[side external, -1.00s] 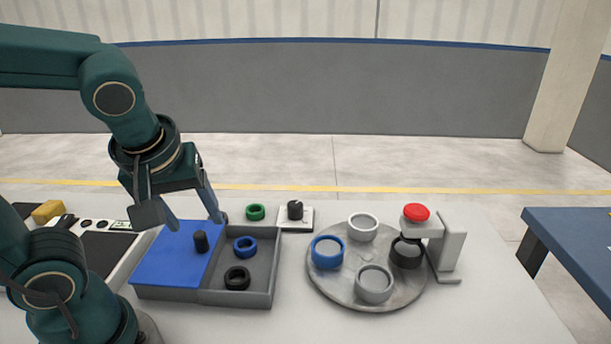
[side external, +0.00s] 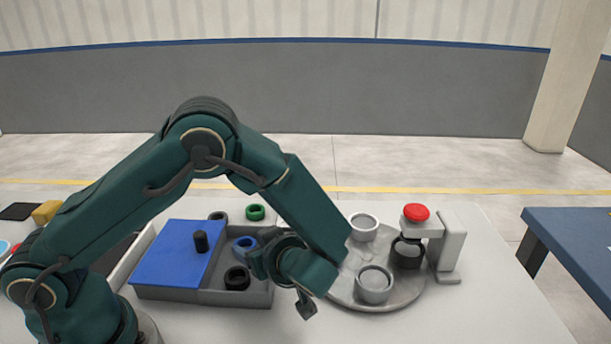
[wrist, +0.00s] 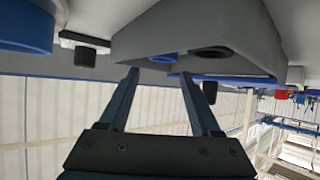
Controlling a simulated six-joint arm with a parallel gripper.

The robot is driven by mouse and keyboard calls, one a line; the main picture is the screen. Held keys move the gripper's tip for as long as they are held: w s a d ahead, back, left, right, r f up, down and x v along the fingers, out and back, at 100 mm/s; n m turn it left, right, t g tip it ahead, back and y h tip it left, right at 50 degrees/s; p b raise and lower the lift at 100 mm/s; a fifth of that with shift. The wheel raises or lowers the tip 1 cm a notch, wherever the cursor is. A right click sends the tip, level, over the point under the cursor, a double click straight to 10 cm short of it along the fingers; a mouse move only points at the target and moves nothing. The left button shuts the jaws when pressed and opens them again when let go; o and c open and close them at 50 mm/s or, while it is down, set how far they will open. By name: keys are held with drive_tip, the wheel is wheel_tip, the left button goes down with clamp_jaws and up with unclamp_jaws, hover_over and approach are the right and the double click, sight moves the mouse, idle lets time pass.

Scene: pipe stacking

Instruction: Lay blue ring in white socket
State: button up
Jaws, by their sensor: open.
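The blue ring (side external: 245,244) lies in the open grey tray; it also shows in the wrist view (wrist: 163,57). The white socket (side external: 363,226) stands empty at the back of the round grey turntable (side external: 345,290). My gripper (wrist: 160,74) is open, its two fingers apart with nothing between them. In the wrist view the fingers point at the tray's side, and the picture is upside down. In the side view my wrist hangs low between tray and turntable, and the fingertips cannot be made out. My forearm hides the blue socket there; a blue socket shows in the wrist view (wrist: 25,28).
The tray (side external: 258,298) also holds a black ring (side external: 237,278); a blue lid (side external: 172,254) with a black knob covers its left part. A green ring (side external: 255,212) lies behind. A red-topped stand (side external: 450,240) rises over the black socket (side external: 408,253). The front-right table is clear.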

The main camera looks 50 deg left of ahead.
sight(242, 242)
drive_tip(key=shift+s+f, duration=0.15)
drive_tip(key=shift+f, duration=0.15)
drive_tip(key=shift+a+f, duration=0.1)
drive_tip(key=shift+f, duration=0.05)
drive_tip(key=shift+x, duration=2.25)
clamp_jaws()
